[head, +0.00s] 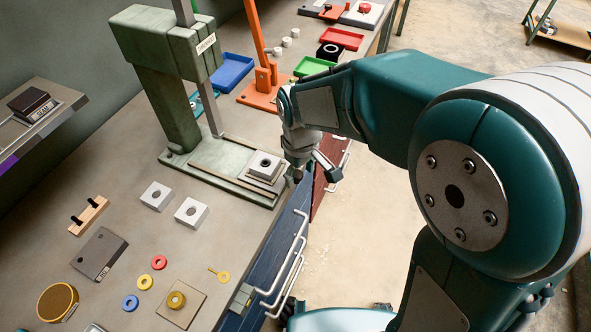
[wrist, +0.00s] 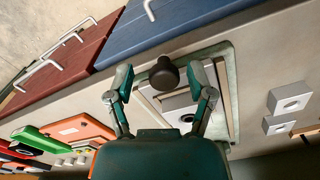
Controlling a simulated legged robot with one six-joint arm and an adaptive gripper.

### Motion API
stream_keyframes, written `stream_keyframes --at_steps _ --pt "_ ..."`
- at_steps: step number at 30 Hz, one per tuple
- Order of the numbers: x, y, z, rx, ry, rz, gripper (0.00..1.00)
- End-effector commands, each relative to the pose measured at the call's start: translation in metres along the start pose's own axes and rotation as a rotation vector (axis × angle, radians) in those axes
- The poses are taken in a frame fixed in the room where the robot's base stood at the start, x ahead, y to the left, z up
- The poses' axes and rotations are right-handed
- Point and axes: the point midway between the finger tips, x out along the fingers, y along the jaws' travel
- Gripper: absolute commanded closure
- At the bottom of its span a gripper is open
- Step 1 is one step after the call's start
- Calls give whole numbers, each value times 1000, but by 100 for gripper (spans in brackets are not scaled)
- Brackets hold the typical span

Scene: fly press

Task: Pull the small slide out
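The small slide is a light metal plate with a round hole, set in the green fly press base, in the head view (head: 265,163) and the wrist view (wrist: 176,103). A dark round knob (wrist: 164,76) is at the slide's outer end, near the bench edge. My gripper (head: 312,172) is at the front edge of the press base. In the wrist view my gripper (wrist: 160,88) is open, with one finger on each side of the knob and visible gaps to both. In the head view my gripper mostly hides the knob.
The press column (head: 165,75) rises behind the slide. Blue drawers (head: 270,268) and a red drawer (head: 325,187) with white handles are below the bench edge. Two pale blocks (head: 157,195) (head: 191,212) sit beside the base. The floor (head: 385,210) in front is clear.

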Motion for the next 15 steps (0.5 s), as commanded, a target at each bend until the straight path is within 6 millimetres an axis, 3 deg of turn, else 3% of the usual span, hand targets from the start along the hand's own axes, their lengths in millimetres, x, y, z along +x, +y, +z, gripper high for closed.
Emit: stream_keyframes --at_steps 10,15 --pt "-2 -2 -4 -1 3 3 26" --pt "-24 -1 -4 0 7 4 26"
